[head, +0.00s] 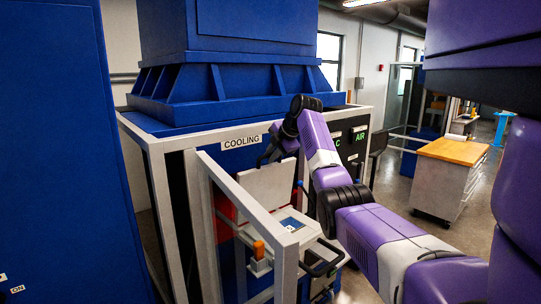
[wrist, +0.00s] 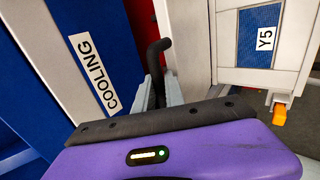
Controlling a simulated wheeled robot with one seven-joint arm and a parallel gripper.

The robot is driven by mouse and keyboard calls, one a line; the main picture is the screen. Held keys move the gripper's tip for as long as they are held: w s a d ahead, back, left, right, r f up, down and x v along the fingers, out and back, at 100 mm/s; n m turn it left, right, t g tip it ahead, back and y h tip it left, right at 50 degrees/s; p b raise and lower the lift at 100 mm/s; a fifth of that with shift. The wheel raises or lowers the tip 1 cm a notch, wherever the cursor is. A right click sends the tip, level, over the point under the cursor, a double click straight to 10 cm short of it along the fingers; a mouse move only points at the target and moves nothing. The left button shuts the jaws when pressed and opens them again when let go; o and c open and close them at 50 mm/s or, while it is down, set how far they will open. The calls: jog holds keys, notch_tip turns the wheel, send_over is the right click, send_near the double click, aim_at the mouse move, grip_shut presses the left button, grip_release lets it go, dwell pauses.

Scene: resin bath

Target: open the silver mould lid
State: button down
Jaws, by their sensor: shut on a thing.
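The silver mould lid (head: 268,186) is a pale flat panel standing raised, close to upright, at the back of the silver mould box (head: 312,228). In the wrist view the lid (wrist: 186,45) is beside the box (wrist: 268,77), which bears a blue panel and a Y5 label. My gripper (head: 272,155) is at the lid's upper edge. In the wrist view my gripper (wrist: 157,85) is shut on the lid's black bar handle (wrist: 157,52). The fingertips are partly hidden behind my purple wrist housing.
A black handle (head: 322,266) sticks out at the box's front. The blue COOLING machine (head: 225,90) rises behind. A wood-topped cabinet (head: 448,175) stands right, with open floor around it.

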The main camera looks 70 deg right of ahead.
jog(key=shift+f, duration=0.25)
jog(key=c, duration=1.4)
grip_release()
jog(key=shift+s+a, duration=0.1)
jog(key=b+v, duration=0.2)
jog(key=v, duration=0.6)
jog(key=shift+b, duration=0.4)
jog(key=shift+r, duration=0.1)
